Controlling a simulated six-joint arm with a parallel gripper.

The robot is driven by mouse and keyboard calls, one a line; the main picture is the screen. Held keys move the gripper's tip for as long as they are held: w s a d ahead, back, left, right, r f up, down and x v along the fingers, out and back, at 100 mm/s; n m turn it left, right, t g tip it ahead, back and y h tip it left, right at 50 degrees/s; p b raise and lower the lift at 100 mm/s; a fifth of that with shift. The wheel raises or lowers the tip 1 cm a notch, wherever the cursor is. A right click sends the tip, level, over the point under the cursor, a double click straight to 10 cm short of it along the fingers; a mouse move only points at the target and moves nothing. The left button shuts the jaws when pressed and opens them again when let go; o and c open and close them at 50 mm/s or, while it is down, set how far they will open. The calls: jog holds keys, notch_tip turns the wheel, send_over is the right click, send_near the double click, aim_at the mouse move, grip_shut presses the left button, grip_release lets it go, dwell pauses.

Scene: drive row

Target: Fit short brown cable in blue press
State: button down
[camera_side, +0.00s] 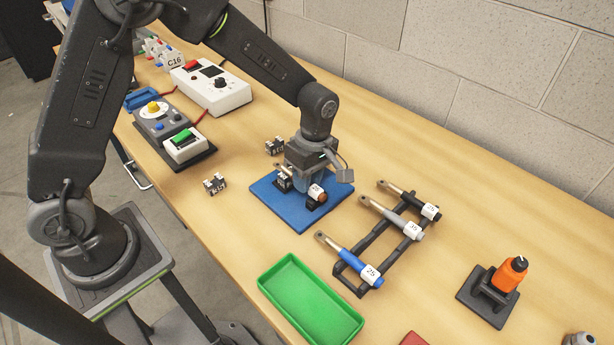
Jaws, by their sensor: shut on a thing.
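The blue press (262,190) is a flat blue plate with small black holders on it, near the middle of the bench. My gripper (301,184) points down over the plate and is shut on the short brown cable (322,197). The cable's brown end and white label show at the right of the fingers, close to the front black holder. A bit of its metal end shows at the left, by the rear holder. The gripper hides the cable's middle, so I cannot tell whether it rests fully in the holders.
A black rack (374,244) to the right holds black, grey and blue-handled pieces with white labels. A green tray (311,301) lies in front. An orange bottle (510,273) stands on a black base at right. Small black blocks (215,184) and control boxes (211,88) lie left.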

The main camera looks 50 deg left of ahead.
jog(key=shift+s+a+f, duration=0.1)
jog(key=shift+f, duration=0.4)
jog(key=c, duration=0.9)
grip_release()
jog(key=shift+f, duration=0.1)
jog(key=r, duration=0.4)
jog(key=w+r, duration=0.1)
jog(key=r, duration=0.4)
jog(key=w+r, duration=0.1)
jog(key=r, duration=0.4)
jog(key=shift+w+d, duration=0.2)
jog(key=s+a+r+m+t, duration=0.3)
jog(key=s+a+r+m, duration=0.1)
jog(key=s+r+m, duration=0.45)
jog(key=s+a+m+t, duration=0.1)
jog(key=s+m, duration=0.2)
jog(key=s, duration=0.1)
jog(key=s+a+m+t, duration=0.1)
jog(key=s+m+t, duration=0.1)
jog(key=s+m, duration=0.1)
jog(key=s+a+f+m+t, duration=0.1)
jog(key=s+m, duration=0.2)
jog(key=s, duration=0.2)
jog(key=shift+s+a+m, duration=0.1)
jog(key=shift+a+m, duration=0.15)
jog(key=shift+a, duration=0.05)
